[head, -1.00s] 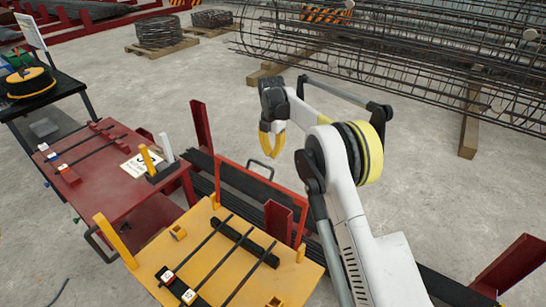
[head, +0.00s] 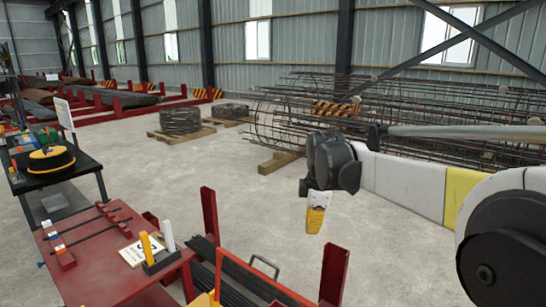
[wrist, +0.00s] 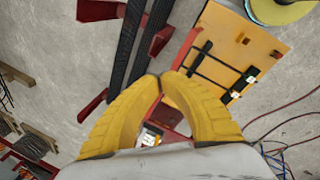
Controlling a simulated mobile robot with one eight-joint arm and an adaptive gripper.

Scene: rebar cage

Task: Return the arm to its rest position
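My gripper (head: 315,222) hangs from my raised arm at the right of the head view, its yellow fingers pointing down over open floor. In the wrist view its two yellow fingers (wrist: 159,76) meet at the tips with nothing between them. My gripper is shut and touches nothing that I can see. My white arm stretches across the right side of the head view.
A red table (head: 100,268) with bars on it stands at lower left, beside a black table (head: 62,180). The yellow table (wrist: 262,45) shows in the wrist view. Rebar cages (head: 440,115) lie behind my arm. Red posts (head: 335,272) rise near the bottom.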

